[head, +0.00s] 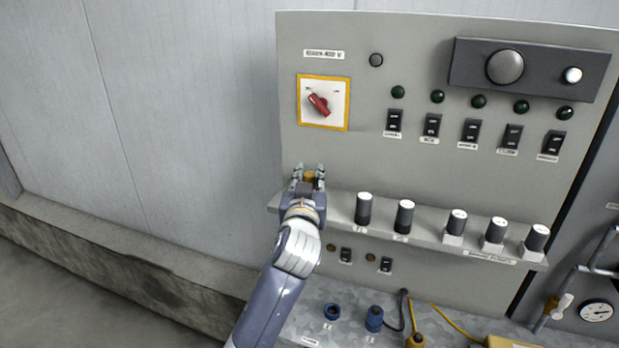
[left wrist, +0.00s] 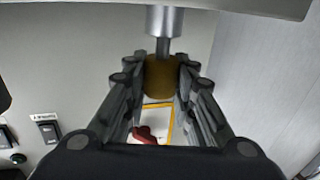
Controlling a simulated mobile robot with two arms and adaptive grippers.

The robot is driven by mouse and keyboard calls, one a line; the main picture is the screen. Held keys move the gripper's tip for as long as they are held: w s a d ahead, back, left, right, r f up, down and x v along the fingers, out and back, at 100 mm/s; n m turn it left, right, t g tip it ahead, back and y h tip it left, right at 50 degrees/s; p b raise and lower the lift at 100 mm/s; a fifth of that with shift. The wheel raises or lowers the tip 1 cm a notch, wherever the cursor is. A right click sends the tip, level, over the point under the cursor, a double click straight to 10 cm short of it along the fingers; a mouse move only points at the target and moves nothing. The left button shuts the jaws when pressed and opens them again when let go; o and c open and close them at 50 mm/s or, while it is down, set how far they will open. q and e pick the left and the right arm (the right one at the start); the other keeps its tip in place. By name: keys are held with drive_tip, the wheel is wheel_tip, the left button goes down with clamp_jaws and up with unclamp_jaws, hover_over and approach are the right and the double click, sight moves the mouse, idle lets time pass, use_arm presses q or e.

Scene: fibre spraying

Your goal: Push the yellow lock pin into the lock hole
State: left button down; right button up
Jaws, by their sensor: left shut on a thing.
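The yellow lock pin (head: 309,176) is at the left end of the panel's ledge, between the fingers of my left gripper (head: 308,178). In the left wrist view its brownish-yellow knob (left wrist: 161,78) sits between the two fingers of my left gripper (left wrist: 160,80), which is shut on it. A dark shaft runs from the knob to a silver collar (left wrist: 164,20) under a grey edge, with a length of shaft showing between them. The lock hole itself cannot be made out. My right gripper is in neither view.
The grey ledge (head: 380,229) carries several black knobs with white tops. Above it are a red rotary switch (head: 319,104) in a yellow frame and several black rocker switches. Blue and yellow connectors stand below. The wall to the left is bare.

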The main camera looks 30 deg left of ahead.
use_arm(q)
drive_tip(key=shift+f+b, duration=0.6)
drive_tip(key=shift+f, duration=0.35)
drive_tip(key=c, duration=1.2)
unclamp_jaws()
drive_tip(key=shift+c, duration=0.2)
drive_tip(key=shift+s+d, duration=0.1)
drive_tip(key=shift+s, duration=0.1)
drive_tip(key=v, duration=1.1)
drive_tip(key=shift+s+d, duration=0.2)
drive_tip(key=shift+s, duration=0.1)
